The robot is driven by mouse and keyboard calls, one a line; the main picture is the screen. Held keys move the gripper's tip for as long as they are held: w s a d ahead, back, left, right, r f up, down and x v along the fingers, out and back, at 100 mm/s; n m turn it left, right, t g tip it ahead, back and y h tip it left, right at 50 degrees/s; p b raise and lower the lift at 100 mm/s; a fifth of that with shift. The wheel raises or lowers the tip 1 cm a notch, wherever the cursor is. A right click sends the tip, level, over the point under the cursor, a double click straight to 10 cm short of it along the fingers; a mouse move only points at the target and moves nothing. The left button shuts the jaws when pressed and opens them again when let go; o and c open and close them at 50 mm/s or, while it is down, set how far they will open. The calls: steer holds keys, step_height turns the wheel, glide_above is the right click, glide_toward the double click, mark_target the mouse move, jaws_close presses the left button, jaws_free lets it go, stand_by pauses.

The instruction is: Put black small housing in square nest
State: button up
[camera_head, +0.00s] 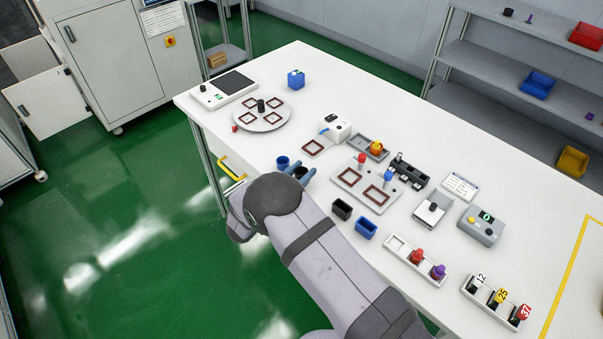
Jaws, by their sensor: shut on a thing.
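My gripper (301,170) is low over the front edge of the table, with its blue-grey fingers shut on a small dark thing. This looks like the black small housing, but the fingers and wrist hide most of it. I cannot tell whether it touches the table. A small blue cup-like housing (282,162) is just left of the fingers. Dark-red square frames that look like square nests lie on a grey plate (352,191), to the right of my gripper. Another square frame (312,148) lies just beyond my gripper.
A black box (342,209) and a blue box (365,228) stand right of my gripper. A round turntable (262,116) with square frames is at the back left. Red (361,159) and blue (388,176) upright parts stand by the plate.

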steer(key=shift+f, duration=0.5)
steer(key=shift+f, duration=0.1)
steer(key=shift+f, duration=0.15)
steer(key=o, duration=1)
steer(key=shift+a, duration=0.1)
steer(key=b+v, duration=0.1)
steer(key=v, duration=0.1)
steer(key=b+v, duration=0.1)
steer(key=v, duration=0.2)
steer(key=shift+s+a+f+b, duration=0.15)
steer(key=shift+s+b, duration=0.15)
steer(key=shift+b, duration=0.05)
steer(key=shift+o, duration=0.5)
steer(key=shift+v, duration=0.85)
